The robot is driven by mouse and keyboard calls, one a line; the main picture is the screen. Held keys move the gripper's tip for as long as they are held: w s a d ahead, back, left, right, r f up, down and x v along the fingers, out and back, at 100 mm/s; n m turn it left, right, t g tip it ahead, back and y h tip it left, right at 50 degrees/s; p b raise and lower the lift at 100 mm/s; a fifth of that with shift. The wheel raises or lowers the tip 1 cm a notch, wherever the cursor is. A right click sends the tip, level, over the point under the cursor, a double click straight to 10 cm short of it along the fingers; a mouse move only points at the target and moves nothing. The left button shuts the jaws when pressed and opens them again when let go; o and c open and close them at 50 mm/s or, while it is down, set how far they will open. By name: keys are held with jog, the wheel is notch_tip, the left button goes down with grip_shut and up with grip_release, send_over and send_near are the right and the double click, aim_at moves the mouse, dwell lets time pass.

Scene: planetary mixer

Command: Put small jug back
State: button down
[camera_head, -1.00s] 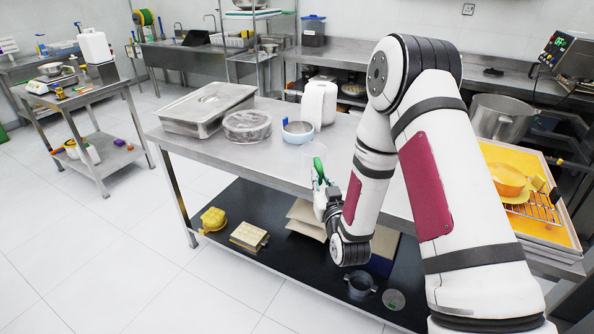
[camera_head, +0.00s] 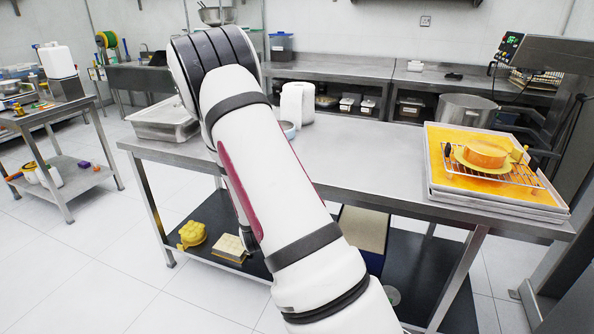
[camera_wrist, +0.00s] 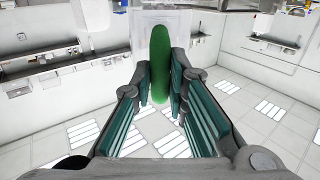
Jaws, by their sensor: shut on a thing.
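In the wrist view the small jug (camera_wrist: 160,48) shows as a long green handle with a pale translucent body behind it. My gripper (camera_wrist: 161,78) is shut on the green handle, one teal-padded finger on each side. In the head view my own arm hides the gripper and the jug. The jug's tilt is hard to tell.
The long steel table (camera_head: 370,155) has clear room in its middle. A tray (camera_head: 450,190) with a rack and yellow cake stands at its right end. A steel pan (camera_head: 150,125) and white canister (camera_head: 297,103) stand at left. A side cart (camera_head: 50,115) stands at far left.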

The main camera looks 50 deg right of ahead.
jog(key=s+d+m+g+h+b, duration=0.4)
jog(key=s+d+b, duration=0.1)
jog(key=d, duration=0.5)
jog(key=s+d+m+g+h+b, duration=0.3)
jog(key=s+d+g+b, duration=0.15)
jog(key=d, duration=0.55)
jog(key=w+d, duration=0.2)
jog(key=w, duration=0.2)
jog(key=w+d+f+b, duration=0.1)
jog(key=w+d, duration=0.1)
jog(key=w, duration=0.2)
jog(key=w+d+f, duration=0.1)
jog(key=w+d, duration=0.1)
jog(key=w, duration=0.2)
jog(key=shift+w+d+f+b, duration=0.1)
jog(key=shift+w+d+b, duration=0.05)
jog(key=shift+w+b, duration=0.2)
jog(key=shift+w+f, duration=0.1)
jog(key=shift+w, duration=0.05)
jog(key=shift+f, duration=1.65)
jog(key=shift+f, duration=0.2)
jog(key=c, duration=1.6)
grip_release()
jog(key=shift+o, duration=0.2)
